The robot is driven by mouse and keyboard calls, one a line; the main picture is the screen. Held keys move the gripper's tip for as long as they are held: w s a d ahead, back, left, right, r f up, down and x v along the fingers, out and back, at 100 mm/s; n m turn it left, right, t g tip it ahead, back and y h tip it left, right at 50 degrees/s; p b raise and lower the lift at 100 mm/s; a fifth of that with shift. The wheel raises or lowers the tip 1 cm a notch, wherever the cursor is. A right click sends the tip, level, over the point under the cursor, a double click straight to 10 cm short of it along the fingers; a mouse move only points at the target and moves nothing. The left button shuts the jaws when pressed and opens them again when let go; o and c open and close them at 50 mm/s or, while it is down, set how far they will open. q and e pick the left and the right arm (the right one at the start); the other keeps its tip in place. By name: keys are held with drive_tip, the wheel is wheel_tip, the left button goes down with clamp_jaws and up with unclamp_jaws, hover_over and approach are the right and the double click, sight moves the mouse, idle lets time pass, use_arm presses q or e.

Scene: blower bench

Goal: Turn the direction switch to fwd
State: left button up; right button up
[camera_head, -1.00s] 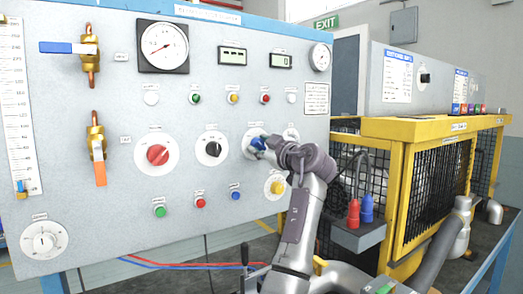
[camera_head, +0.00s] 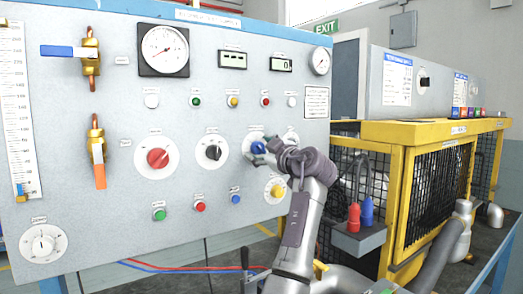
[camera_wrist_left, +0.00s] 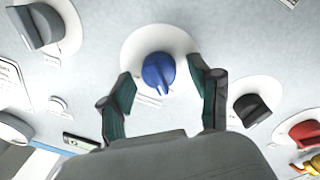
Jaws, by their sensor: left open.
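A blue rotary knob (camera_head: 257,148) on a round white plate sits on the grey panel, right of the black knob (camera_head: 212,152). Its label is too small to read, so I cannot tell for sure that it is the direction switch. My left gripper (camera_head: 260,158) is at this knob, partly covering its plate. In the left wrist view, the blue knob (camera_wrist_left: 158,72) lies between the two spread fingers of my left gripper (camera_wrist_left: 160,84), with gaps on both sides. The gripper is open and holds nothing. My right gripper is not in view.
A red knob (camera_head: 157,158) and a yellow knob (camera_head: 275,190) are nearby on the panel, with several small buttons. Two valve handles and gauges are farther off. A yellow mesh cage (camera_head: 405,128) stands at right, with red and blue connectors (camera_head: 354,216) in front.

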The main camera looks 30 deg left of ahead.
use_arm(q)
drive_tip(key=v, duration=1.2)
